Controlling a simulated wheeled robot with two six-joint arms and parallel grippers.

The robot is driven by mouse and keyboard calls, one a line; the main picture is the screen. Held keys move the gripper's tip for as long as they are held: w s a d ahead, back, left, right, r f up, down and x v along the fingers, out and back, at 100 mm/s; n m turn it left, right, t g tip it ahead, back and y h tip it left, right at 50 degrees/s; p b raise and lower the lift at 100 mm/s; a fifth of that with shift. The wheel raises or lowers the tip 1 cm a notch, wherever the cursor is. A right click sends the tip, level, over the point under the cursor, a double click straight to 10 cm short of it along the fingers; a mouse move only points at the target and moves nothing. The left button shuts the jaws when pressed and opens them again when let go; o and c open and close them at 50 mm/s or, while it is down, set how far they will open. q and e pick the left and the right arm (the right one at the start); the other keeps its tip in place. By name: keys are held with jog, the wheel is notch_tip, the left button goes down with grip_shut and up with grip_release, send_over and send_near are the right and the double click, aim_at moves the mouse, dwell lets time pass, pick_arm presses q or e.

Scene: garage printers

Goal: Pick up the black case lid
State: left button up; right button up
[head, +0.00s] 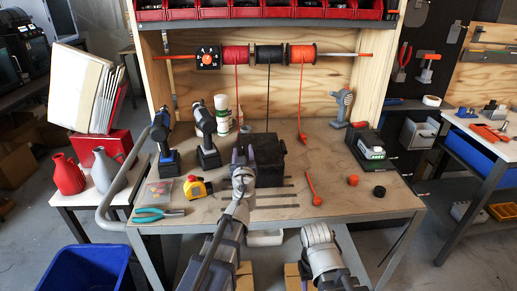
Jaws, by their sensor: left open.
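A black box-shaped thing (268,160), which looks like the black case, stands in the middle of the wooden workbench. I cannot make out a separate lid on it. My left gripper (243,156) is open, with its jaws pointing away from me at the left side of the black box. I cannot tell whether it touches the box. Part of the box's left side is hidden behind the gripper. My right arm is low at the bench's front edge, and its jaws do not show.
Two drills (206,140) and a yellow tape measure (197,188) are left of the box. Teal pliers (158,213) lie at front left. A red tool (312,187), small caps (379,191) and a black charger (370,150) are to the right. Cable spools (268,55) hang above.

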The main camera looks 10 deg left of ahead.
aim_at(243, 147)
pick_arm(q)
jog(key=x, duration=0.3)
jog(key=shift+w+a, duration=0.1)
jog(key=shift+w, duration=0.15)
jog(key=shift+s, duration=0.1)
grip_shut()
